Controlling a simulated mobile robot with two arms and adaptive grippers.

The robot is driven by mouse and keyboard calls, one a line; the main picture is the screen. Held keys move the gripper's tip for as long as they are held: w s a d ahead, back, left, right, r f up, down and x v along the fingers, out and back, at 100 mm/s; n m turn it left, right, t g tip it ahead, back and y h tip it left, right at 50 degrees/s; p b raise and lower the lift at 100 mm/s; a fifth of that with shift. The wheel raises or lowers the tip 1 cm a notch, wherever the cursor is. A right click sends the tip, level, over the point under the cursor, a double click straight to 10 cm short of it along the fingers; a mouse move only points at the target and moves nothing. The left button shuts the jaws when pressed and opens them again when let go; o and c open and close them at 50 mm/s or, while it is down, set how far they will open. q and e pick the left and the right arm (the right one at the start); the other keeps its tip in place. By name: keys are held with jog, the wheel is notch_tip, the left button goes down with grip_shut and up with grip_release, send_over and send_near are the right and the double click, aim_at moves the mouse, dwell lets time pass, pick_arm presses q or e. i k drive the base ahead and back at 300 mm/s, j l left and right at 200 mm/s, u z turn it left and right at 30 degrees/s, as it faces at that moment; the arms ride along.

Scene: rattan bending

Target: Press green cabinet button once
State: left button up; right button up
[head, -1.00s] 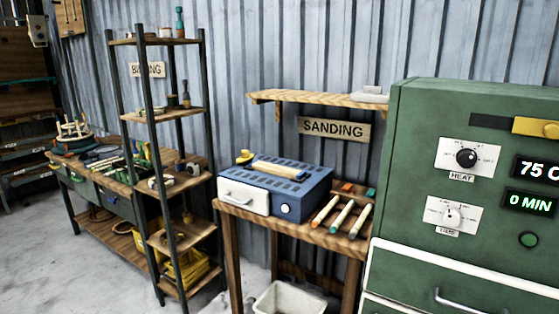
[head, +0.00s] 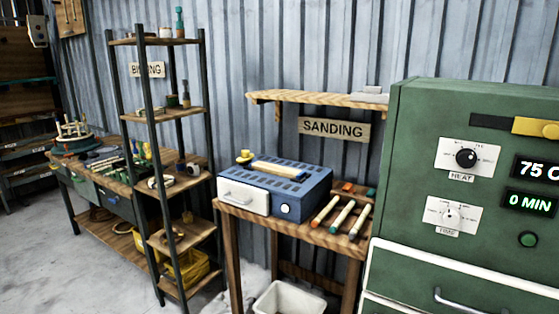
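The green cabinet (head: 415,140) stands at the right of the head view, cut off by the right edge. Its round green button (head: 528,239) sits at the lower right of the front panel, below the "0 MIN" display (head: 530,203). A "75 C" display (head: 538,167) is above that. The HEAT knob (head: 466,157) and the TIME knob (head: 450,215) are left of the displays. Whether the button is pushed in cannot be told. Neither of my grippers shows in the view.
A wooden sanding table (head: 300,232) with a blue box (head: 295,190) and several sticks stands left of the cabinet. A white bin (head: 287,299) is beneath it. A tall shelf (head: 160,110) and a workbench (head: 110,210) are farther left. The floor at lower left is clear.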

aim_at(528, 240)
jog(key=z, duration=1.45)
